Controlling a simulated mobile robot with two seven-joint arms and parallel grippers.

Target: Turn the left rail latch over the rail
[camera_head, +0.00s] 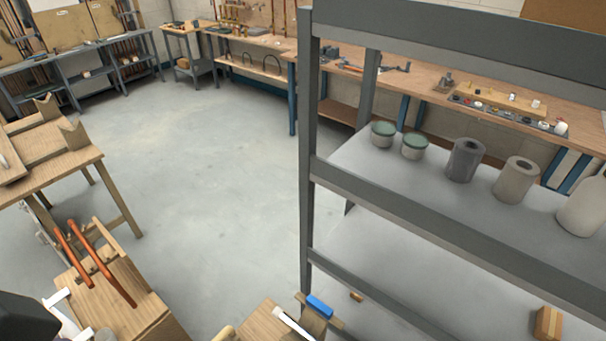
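I cannot pick out the left rail latch with certainty. A grey metal rack (308,150) fills the right side, with a horizontal front rail (430,217) across its middle; I cannot tell whether this is the rail of the task. I see no latch on the visible part of that rail. Neither of my grippers can be made out. A dark shape at the bottom left corner is cut off by the picture edge.
Green-lidded tubs (383,134), grey rolls (465,160) and a pale container (583,208) stand on the rack shelf. Orange pipes (104,262) lie over a wooden box at lower left. A blue-handled item (319,306) is at bottom centre. The middle floor (210,190) is clear.

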